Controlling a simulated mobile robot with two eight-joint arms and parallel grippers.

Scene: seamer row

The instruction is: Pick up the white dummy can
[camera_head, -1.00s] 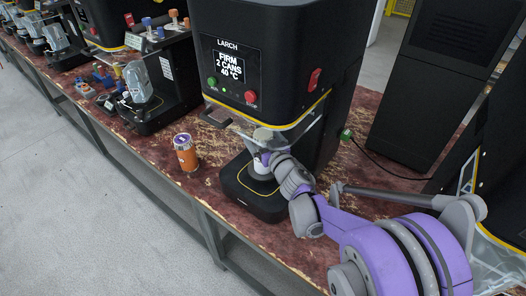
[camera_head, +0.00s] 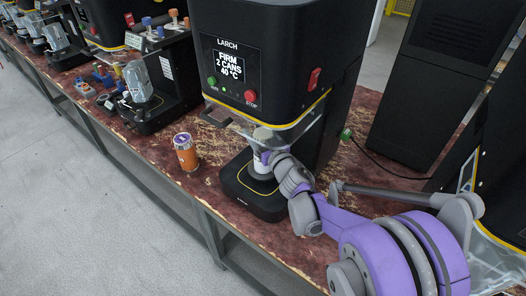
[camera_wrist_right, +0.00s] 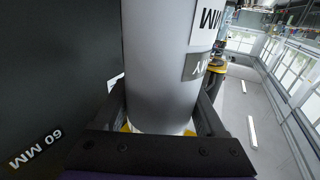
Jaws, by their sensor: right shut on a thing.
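The white dummy can (camera_head: 261,162) stands upright under the head of the machine labelled LARCH, above its black base. In the right wrist view the can (camera_wrist_right: 165,65) fills the middle, with part of a label showing letters. My right gripper (camera_head: 265,158) is shut on the can, reaching in from the right; its fingers (camera_wrist_right: 160,112) lie on both sides of the can in the wrist view. Whether the can touches the base is hard to tell. My left gripper is not in view.
The LARCH machine (camera_head: 270,60) stands over the can, its yellow-edged head close above. An orange can (camera_head: 186,152) stands on the worn red-brown bench (camera_head: 215,180) to the left. Another machine (camera_head: 150,80) stands further left. A black cabinet (camera_head: 425,90) is behind on the right.

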